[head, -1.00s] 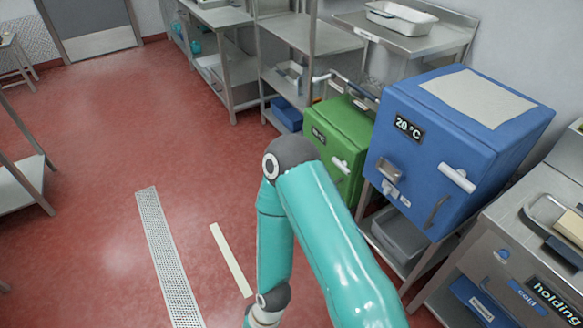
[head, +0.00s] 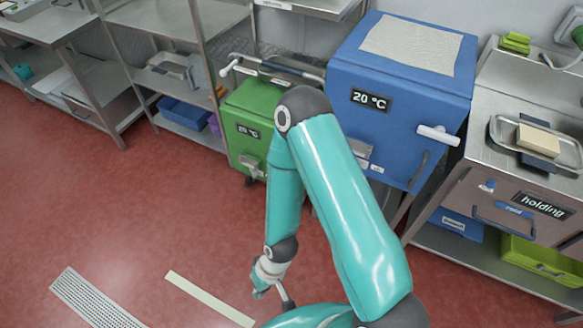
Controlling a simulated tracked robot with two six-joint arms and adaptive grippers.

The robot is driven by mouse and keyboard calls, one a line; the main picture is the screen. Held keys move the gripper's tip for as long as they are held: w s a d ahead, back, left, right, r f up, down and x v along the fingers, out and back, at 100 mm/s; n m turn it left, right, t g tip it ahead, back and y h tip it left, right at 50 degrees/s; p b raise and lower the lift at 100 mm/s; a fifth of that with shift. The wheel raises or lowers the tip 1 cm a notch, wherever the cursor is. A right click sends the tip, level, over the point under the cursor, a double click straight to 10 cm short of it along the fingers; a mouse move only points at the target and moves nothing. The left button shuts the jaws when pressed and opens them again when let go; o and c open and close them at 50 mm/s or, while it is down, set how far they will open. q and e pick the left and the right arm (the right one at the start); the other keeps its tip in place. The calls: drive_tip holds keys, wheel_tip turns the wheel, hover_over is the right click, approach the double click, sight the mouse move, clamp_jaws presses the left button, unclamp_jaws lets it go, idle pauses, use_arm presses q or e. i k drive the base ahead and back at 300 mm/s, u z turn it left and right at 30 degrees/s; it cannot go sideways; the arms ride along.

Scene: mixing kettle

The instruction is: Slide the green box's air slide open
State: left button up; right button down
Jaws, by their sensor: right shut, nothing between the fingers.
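A small silver fitting (head: 250,165) sits low on that front and looks like the air slide. I cannot tell its position. My teal right arm covers the right part of the green front. My right gripper (head: 284,294) hangs low in front, over the red floor, shut and apart from the box. Its fingers show only poorly. My left gripper is not in view.
The blue box (head: 400,95) stands close on the right, with a white handle (head: 437,135) sticking out. A steel counter (head: 480,160) is at the far right. Steel shelves (head: 165,60) stand at the left.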

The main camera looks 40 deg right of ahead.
sight(255, 173)
drive_tip(key=z, duration=0.35)
drive_tip(key=i, duration=0.85)
drive_tip(key=z, duration=0.7)
drive_tip(key=k, duration=0.8)
drive_tip(key=z, duration=0.2)
drive_tip(key=i, duration=0.85)
drive_tip(key=u, duration=0.1)
